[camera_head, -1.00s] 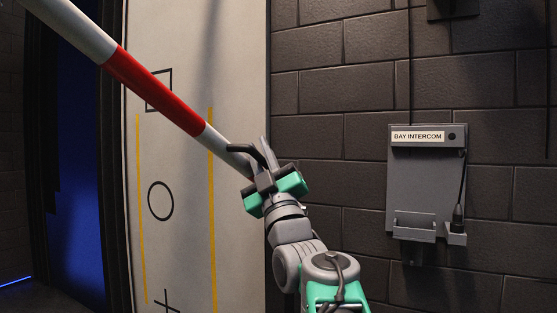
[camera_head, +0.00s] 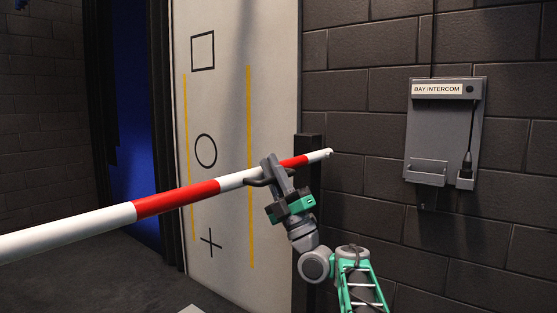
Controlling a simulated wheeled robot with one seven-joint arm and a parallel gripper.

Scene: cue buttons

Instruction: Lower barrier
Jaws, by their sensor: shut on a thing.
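The barrier is a long red and white striped pole (camera_head: 178,199). It runs from the lower left edge of the view to its free tip at the right, and slopes gently up toward that tip. My gripper (camera_head: 268,173) is shut on the pole on a white stretch just short of the red band near the tip. A dark post (camera_head: 308,150) stands behind the pole's tip end. I cannot tell whether the pole touches it. The pole's pivot is out of view.
A pale panel (camera_head: 222,85) with a square, circle and cross between yellow lines stands behind the pole. A grey bay intercom box (camera_head: 440,135) hangs on the dark block wall at right. A blue-lit opening (camera_head: 135,130) is at left. Dark floor shows below the pole.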

